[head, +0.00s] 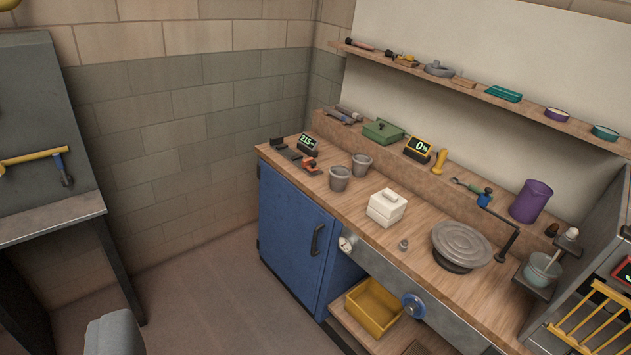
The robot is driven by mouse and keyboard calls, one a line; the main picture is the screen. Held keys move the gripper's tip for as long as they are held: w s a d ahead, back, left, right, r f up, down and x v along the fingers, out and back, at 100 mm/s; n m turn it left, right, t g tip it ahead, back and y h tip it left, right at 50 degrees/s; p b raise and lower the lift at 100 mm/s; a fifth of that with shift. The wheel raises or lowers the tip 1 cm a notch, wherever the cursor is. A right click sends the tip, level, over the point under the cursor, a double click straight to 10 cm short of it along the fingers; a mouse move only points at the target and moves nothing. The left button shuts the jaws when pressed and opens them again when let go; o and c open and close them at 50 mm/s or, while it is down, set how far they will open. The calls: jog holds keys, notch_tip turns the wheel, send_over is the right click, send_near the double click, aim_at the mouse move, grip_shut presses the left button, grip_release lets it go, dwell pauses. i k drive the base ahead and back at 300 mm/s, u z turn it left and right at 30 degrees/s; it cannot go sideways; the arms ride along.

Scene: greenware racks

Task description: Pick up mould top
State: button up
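A white block-shaped mould (385,214) stands upright on the wooden workbench, near the middle of the top. Its upper part, the mould top (389,199), has a small raised grip and sits on the lower part, with a seam line between them. Nothing touches the mould top. My gripper does not show in the head view.
Two grey cups (340,179) stand left of the mould. A round grey banding wheel (462,244) and a small grey weight (404,244) are to its right. The bench (300,167) has a blue cupboard (293,238) below. Open floor (215,305) lies in front.

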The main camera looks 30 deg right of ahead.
aim_at(385, 202)
jog(key=u, duration=0.05)
jog(key=i, duration=1.3)
jog(key=z, duration=0.75)
jog(key=i, duration=0.95)
jog(key=z, duration=0.55)
jog(key=k, duration=0.5)
jog(key=z, duration=0.3)
jog(key=i, duration=0.5)
jog(key=u, duration=0.05)
